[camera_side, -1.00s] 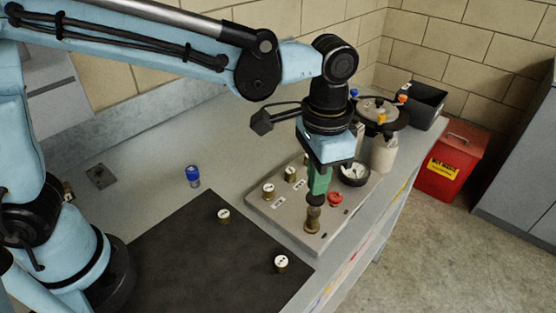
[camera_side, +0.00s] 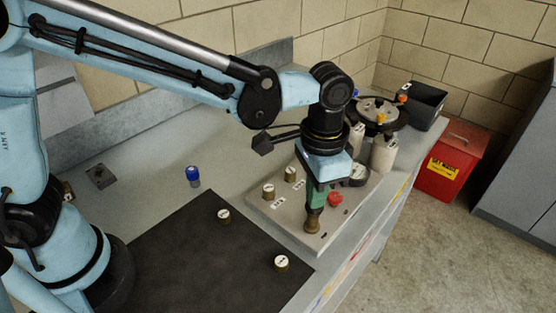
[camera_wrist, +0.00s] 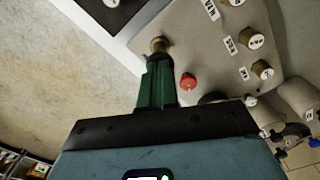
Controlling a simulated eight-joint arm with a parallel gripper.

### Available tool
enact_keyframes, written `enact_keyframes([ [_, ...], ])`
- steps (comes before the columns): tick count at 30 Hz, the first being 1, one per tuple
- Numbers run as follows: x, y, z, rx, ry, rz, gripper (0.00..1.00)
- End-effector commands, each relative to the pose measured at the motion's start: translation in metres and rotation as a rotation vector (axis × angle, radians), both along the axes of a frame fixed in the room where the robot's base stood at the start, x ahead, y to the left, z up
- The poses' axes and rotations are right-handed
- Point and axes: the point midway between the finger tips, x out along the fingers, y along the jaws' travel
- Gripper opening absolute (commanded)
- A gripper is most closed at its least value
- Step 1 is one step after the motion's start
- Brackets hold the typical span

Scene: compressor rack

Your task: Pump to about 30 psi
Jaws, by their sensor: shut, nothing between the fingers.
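A brass pump plunger (camera_side: 312,223) stands upright at the front corner of the light panel (camera_side: 268,217); it also shows in the wrist view (camera_wrist: 158,46). My gripper (camera_side: 314,206), with green fingers, is shut and empty, right above the plunger. In the wrist view, the fingertips (camera_wrist: 157,65) meet the plunger's near side; I cannot tell whether they press on it. A round gauge (camera_side: 358,174) sits behind the gripper, partly hidden, and its reading cannot be made out. A red button (camera_side: 335,199) is beside the fingers.
Brass valves with white labelled tops (camera_side: 268,191) stand on the panel's left side. Two similar pieces (camera_side: 281,263) are at the dark mat (camera_side: 190,255). A blue-capped item (camera_side: 193,177) stands on the bench. A tank assembly (camera_side: 378,112) and black bin (camera_side: 424,105) are behind.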

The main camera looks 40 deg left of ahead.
Motion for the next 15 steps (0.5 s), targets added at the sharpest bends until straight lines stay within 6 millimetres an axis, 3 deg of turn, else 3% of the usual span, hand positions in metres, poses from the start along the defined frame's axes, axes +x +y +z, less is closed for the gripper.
enact_keyframes([
  [15,0.0,0.0,0.028,0.0,-0.001,0.0,0.0],
])
